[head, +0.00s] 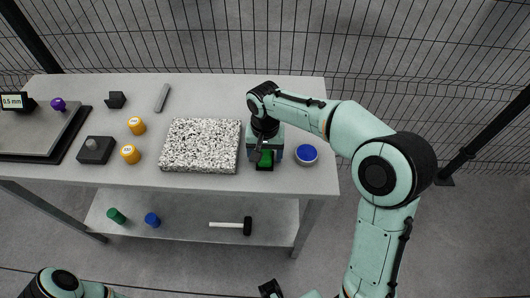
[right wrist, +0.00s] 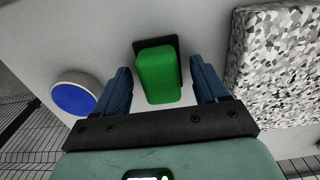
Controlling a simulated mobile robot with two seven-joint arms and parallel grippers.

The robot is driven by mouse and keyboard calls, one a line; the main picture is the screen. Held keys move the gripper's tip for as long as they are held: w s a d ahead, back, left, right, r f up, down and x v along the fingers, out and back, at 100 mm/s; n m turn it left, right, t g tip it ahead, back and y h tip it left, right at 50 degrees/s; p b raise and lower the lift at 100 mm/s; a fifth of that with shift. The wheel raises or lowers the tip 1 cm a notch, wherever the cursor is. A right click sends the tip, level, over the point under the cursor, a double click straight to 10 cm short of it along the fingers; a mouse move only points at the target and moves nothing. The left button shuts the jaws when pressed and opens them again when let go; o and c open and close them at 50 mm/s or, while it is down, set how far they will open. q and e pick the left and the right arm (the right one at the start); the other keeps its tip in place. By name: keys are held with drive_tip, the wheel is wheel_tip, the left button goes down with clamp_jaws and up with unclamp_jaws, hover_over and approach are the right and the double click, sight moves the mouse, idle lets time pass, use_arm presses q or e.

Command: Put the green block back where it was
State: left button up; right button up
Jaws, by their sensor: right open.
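The green block (head: 266,158) stands on the table at the right of the speckled slab, partly hidden by my right gripper in the head view. In the right wrist view the green block (right wrist: 158,75) is upright on a small black base (right wrist: 171,43). My right gripper (right wrist: 163,85) is open, with its blue fingers on either side of the block and gaps showing on both sides. It also shows in the head view (head: 265,157), pointing down at the block. My left gripper cannot be made out in the head view; only a bit of my left arm shows at the bottom left.
The speckled slab (head: 200,146) lies close left of the block, and a round blue-topped container (head: 306,154) close right. A hammer (head: 231,226) lies on the lower shelf.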

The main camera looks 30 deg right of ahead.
sight(265, 153)
use_arm(q)
drive_tip(key=shift+w+r+p, duration=0.3)
drive_tip(key=shift+r+p, duration=0.2)
drive_tip(key=shift+r, duration=0.1)
drive_tip(key=shift+w+r+p, duration=0.3)
drive_tip(key=shift+r+p, duration=0.2)
drive_tip(key=shift+r, duration=0.1)
use_arm(e)
wheel_tip(265, 153, up, 12)
drive_tip(key=shift+r, duration=0.15)
use_arm(q)
drive_tip(key=shift+s, duration=0.1)
